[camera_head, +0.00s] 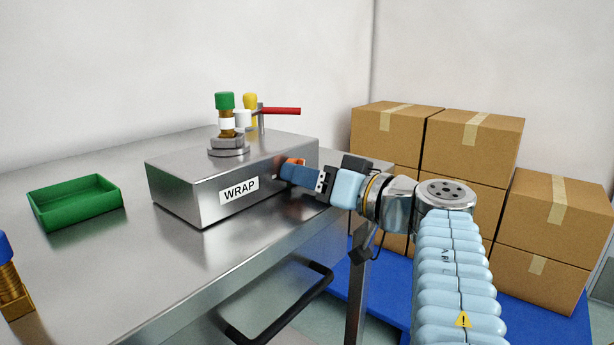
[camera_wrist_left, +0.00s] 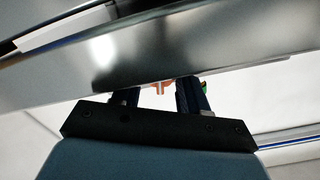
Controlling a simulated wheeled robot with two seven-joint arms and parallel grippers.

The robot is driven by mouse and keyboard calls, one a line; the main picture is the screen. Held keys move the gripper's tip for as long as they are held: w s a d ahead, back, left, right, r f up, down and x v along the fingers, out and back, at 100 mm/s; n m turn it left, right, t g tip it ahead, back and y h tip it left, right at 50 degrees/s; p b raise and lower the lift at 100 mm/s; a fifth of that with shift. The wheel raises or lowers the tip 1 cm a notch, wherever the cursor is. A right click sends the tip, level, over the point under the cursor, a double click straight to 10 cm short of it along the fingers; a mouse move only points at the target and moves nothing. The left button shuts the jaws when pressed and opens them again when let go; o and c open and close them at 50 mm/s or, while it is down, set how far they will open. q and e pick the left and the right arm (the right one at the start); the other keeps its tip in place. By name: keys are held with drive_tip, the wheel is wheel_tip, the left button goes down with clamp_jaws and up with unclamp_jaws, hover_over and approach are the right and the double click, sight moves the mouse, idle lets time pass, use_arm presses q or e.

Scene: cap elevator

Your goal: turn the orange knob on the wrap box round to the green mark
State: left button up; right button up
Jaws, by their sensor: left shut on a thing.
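The wrap box (camera_head: 200,190) is a grey metal box with a "WRAP" label, on the metal table. The orange knob (camera_head: 294,162) is on its front face, right of the label, and is mostly hidden by my fingers. My left gripper (camera_head: 287,173) is shut on the knob, reaching in from the right. In the left wrist view, a bit of the orange knob (camera_wrist_left: 158,88) shows between the fingers of my left gripper (camera_wrist_left: 160,92). A small green patch, likely the green mark (camera_wrist_left: 204,88), shows beside the right finger. The knob's pointing direction is hidden.
On the box stand a green-capped brass piece (camera_head: 226,112), a yellow-topped piece (camera_head: 250,101) and a red lever (camera_head: 281,111). A green tray (camera_head: 77,214) and a blue-capped brass piece (camera_head: 10,280) are on the table (camera_head: 150,285) at left. Cardboard boxes (camera_head: 470,145) stand behind my arm.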

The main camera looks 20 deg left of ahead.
use_arm(q)
drive_tip(key=o, duration=1.1)
drive_tip(key=shift+c, duration=0.2)
drive_tip(key=v, duration=1.4)
drive_tip(key=shift+a, duration=0.1)
